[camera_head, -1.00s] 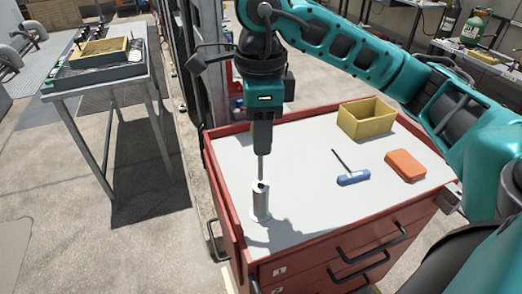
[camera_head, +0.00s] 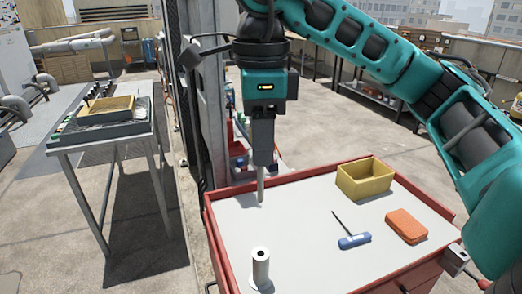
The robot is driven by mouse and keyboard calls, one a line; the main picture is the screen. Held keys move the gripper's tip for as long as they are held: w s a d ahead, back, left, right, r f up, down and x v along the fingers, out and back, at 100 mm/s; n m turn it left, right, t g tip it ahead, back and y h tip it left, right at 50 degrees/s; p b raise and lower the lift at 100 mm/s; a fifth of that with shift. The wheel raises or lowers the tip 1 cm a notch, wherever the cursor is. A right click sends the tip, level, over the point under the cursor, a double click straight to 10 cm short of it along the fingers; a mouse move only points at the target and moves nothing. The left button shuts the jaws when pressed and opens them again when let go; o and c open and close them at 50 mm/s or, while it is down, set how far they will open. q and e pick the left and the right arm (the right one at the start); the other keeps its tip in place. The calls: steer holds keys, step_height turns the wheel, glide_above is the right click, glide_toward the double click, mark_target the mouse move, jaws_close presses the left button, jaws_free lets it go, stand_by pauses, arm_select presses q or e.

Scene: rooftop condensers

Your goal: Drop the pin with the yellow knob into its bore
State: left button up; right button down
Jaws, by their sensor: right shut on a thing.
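My right gripper (camera_head: 262,162) points straight down over the cabinet's white top, shut on a thin grey pin (camera_head: 261,185). The pin hangs upright; its upper end and any yellow knob are hidden in the jaws. A short upright metal cylinder (camera_head: 260,272) with a dark round bore in its top stands near the front left of the white top. The pin's lower tip shows above the cylinder in the picture, clear of it, with a gap between them. My left gripper is not in view.
On the red cabinet's white top (camera_head: 310,225) are a yellow open box (camera_head: 363,187), a blue-handled tool (camera_head: 353,241) and an orange block (camera_head: 406,226), all right of the cylinder. A side table (camera_head: 90,147) with a tray stands at left. A post (camera_head: 212,120) rises behind the cabinet.

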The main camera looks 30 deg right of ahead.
steer(key=shift+r, duration=4.2)
